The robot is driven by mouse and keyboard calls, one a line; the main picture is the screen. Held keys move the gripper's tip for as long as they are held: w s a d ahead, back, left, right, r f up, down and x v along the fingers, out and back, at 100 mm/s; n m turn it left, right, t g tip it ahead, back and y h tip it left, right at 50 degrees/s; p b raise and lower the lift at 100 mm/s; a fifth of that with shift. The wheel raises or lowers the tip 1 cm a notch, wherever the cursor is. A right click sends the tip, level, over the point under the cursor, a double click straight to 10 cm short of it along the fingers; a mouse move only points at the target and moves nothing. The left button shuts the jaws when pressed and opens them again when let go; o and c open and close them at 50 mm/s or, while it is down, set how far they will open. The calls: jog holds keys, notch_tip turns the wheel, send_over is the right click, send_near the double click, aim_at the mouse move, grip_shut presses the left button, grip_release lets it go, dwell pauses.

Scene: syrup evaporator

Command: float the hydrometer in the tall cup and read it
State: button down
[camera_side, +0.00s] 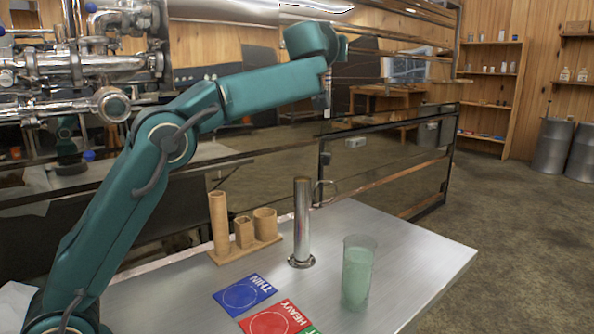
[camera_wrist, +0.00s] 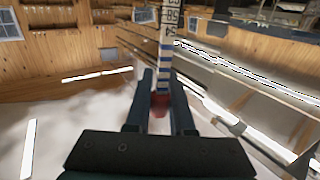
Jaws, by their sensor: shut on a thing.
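In the wrist view my gripper (camera_wrist: 161,78) is shut on the hydrometer (camera_wrist: 167,48), a pale stem with dark scale marks and blue bands. A reddish part of it shows between the fingers. The arm's end is high above the table, over the cup's area. The inside of the cup is hidden.
A clear glass (camera_side: 357,272) of pale green liquid stands right of the cup. A wooden rack (camera_side: 245,250) with wooden holders stands left. A blue THIN card (camera_side: 243,296), a red HEAVY card (camera_side: 275,320) and part of a green card lie in front. The table's (camera_side: 415,262) right side is clear.

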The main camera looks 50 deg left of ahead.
jog(key=a+n+g+y, duration=0.1)
jog(key=a, duration=0.6)
jog(key=shift+s+a+f+y, duration=0.1)
jog(key=shift+a+y, duration=0.1)
jog(key=shift+y, duration=0.1)
notch_tip(320, 180, down, 19)
dwell(2.4)
jog(key=shift+a, duration=0.1)
